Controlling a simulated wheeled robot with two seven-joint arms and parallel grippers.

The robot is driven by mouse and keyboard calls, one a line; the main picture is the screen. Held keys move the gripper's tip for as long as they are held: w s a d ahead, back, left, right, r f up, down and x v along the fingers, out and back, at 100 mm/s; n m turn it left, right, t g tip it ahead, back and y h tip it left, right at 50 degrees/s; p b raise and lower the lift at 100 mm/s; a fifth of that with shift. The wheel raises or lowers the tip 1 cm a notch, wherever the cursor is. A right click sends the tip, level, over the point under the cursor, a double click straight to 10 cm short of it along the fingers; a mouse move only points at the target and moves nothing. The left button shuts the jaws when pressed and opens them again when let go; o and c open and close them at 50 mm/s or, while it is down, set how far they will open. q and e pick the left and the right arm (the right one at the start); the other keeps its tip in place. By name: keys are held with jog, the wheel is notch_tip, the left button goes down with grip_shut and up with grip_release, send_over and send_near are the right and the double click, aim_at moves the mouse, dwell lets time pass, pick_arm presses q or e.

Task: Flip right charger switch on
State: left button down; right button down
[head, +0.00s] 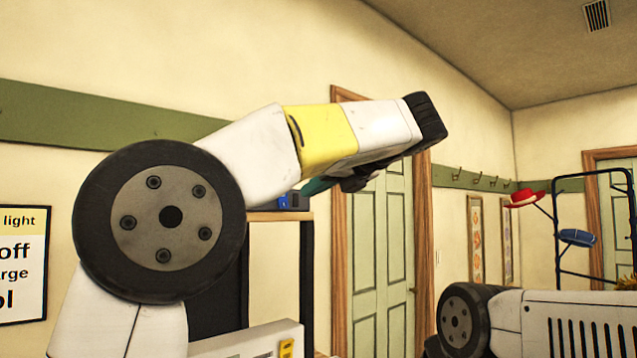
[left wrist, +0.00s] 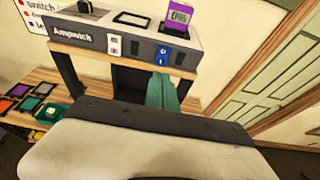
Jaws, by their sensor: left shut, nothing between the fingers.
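The charger box (left wrist: 85,38), grey with a pale top and marked "Ampwick", stands on a dark-legged stand in the left wrist view. Its front has a white switch plate (left wrist: 114,46) at the middle and a blue switch plate (left wrist: 163,57) to the right. A purple block (left wrist: 178,18) reading 0% stands upright on its right side. My left gripper's teal fingers (left wrist: 161,80) are shut and empty, just below the blue plate; I cannot tell whether they touch it. My right gripper is out of view.
A wooden table (left wrist: 30,85) with coloured trays is at the left of the wrist view. A green door (head: 380,260) is behind my left arm. A rack (head: 590,230) with a red hat (head: 523,198) and a blue hat (head: 577,237) stands at the right.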

aim_at(284, 206)
pick_arm(q)
jog(key=x, duration=0.8)
jog(key=shift+w+a+f+t, duration=0.1)
jog(key=shift+w+t, duration=0.05)
jog(key=shift+t, duration=0.15)
